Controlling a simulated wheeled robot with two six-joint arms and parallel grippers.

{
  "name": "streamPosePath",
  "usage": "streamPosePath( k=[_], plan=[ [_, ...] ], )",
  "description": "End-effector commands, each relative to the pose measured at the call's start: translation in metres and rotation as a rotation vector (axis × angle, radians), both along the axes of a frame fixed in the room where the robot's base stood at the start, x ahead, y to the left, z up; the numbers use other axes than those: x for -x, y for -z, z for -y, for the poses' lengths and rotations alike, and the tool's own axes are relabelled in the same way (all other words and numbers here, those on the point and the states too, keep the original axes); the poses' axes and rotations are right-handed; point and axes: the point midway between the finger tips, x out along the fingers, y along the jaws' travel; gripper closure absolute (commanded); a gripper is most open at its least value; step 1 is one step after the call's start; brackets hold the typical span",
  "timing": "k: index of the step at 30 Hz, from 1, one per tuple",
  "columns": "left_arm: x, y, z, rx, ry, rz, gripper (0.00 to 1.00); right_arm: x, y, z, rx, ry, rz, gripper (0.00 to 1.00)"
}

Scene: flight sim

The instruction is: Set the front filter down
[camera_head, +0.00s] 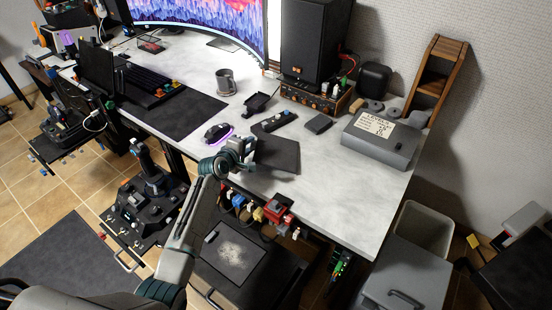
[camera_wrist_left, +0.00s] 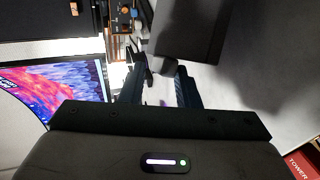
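The front filter (camera_head: 277,154) is a dark, flat, roughly square panel over the white desk near its front edge. My left gripper (camera_head: 247,152) is at the panel's left edge. In the left wrist view, the dark panel (camera_wrist_left: 188,30) extends beyond the fingers, and a small dark piece at its near edge lies between the fingertips (camera_wrist_left: 162,70). The fingers appear shut on that piece. I cannot tell whether the panel's underside touches the desk. My right gripper is not in view.
A bare desk stretch (camera_head: 335,205) lies right of the panel. A grey box (camera_head: 382,140) stands right. Below the front edge hang colored switches (camera_head: 272,210) above a dusty dark panel (camera_head: 234,255).

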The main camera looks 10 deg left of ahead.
Motion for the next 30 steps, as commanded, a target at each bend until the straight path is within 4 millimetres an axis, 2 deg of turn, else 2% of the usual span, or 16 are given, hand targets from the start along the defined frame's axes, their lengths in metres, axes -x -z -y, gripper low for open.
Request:
streamPosePath(
  k=[8,18,24,30],
  plan=[
    [0.003,-0.003,-0.001,0.000,0.000,-0.001,0.72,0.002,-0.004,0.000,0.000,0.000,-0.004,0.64],
    [0.039,-0.020,-0.010,-0.001,-0.001,-0.001,0.72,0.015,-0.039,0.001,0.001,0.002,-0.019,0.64],
    [0.060,-0.027,-0.015,0.000,0.000,-0.002,0.72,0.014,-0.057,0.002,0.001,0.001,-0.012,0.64],
    [0.072,-0.030,-0.018,0.000,-0.001,0.000,0.72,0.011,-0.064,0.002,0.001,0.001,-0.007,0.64]
  ],
)
